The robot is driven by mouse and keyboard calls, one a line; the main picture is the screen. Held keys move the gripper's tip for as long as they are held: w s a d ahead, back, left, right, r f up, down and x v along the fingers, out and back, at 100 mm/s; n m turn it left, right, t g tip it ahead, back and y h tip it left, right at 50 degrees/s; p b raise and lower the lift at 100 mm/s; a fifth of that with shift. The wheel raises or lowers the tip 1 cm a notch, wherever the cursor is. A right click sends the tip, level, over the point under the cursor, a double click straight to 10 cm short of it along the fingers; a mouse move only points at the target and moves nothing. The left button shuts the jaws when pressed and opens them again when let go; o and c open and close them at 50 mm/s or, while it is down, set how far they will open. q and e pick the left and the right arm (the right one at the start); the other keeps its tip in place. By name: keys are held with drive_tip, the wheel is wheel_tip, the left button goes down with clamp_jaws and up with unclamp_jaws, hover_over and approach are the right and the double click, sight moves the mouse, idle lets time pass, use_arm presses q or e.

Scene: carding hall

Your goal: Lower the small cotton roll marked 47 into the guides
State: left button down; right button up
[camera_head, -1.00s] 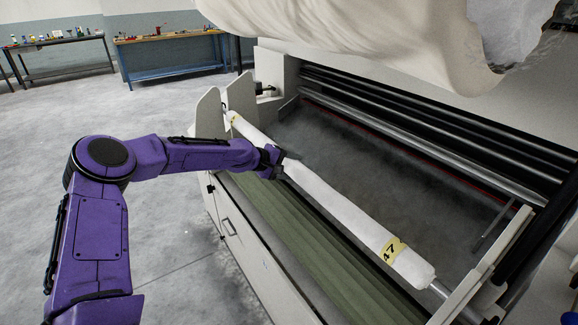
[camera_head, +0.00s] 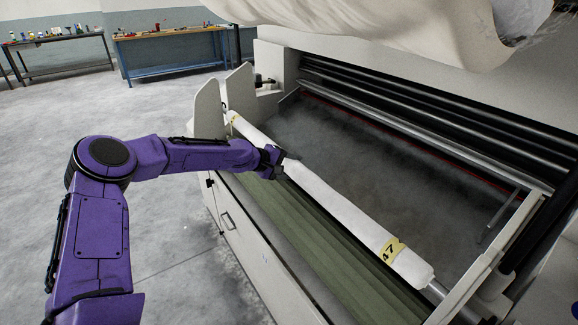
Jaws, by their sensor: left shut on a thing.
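The small cotton roll (camera_head: 345,215) is long and white, with a yellow band marked 47 near its right end and another yellow mark near its far left end. It lies diagonally across the front of the machine. My left gripper (camera_head: 275,162) is shut on the roll left of its middle; the fingers are partly hidden. The roll's far end is by the upright white guide plates (camera_head: 208,108). Its near end has a metal shaft beside the right side frame (camera_head: 480,275). I cannot tell whether the shaft ends rest in the guides. My right gripper is not in view.
A green slatted surface (camera_head: 290,230) lies below the roll. Dark and metal rollers (camera_head: 420,120) run behind it. A large cream cotton mass (camera_head: 370,30) hangs overhead. Two workbenches with small items, one blue (camera_head: 170,52), stand at the back left. The floor at left is clear.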

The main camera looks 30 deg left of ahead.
use_arm(q)
drive_tip(key=shift+w+f+b, duration=0.1)
drive_tip(key=shift+f+b, duration=1.05)
drive_tip(key=shift+f, duration=0.25)
